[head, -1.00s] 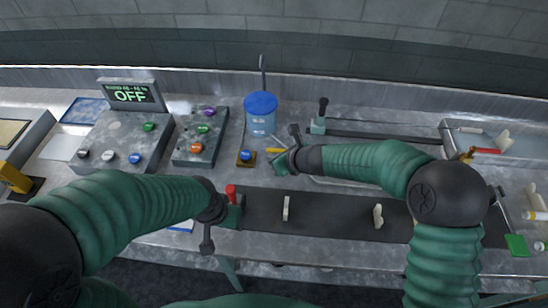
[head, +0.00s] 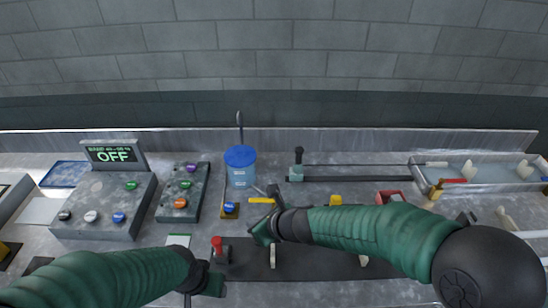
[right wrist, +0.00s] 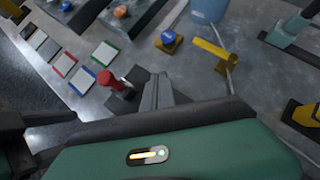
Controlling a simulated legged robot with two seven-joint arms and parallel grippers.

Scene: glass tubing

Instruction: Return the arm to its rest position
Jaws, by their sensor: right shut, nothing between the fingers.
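My right arm comes in from the right in the head view, its green sleeve over the dark mat. My right gripper (head: 258,232) is shut and empty above the bench, close to the red-knobbed lever and below the blue button. In the right wrist view its fingers (right wrist: 157,92) are together with nothing between them. My left arm comes in from the lower left, its dark wrist (head: 200,275) near the mat's left end. The left fingers are not clear enough to judge.
A red-knobbed lever (head: 217,245) is between the wrists. A metal tray (head: 480,185) lies at the right. Pale pegs (head: 273,257) stand on the dark mat (head: 310,262).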

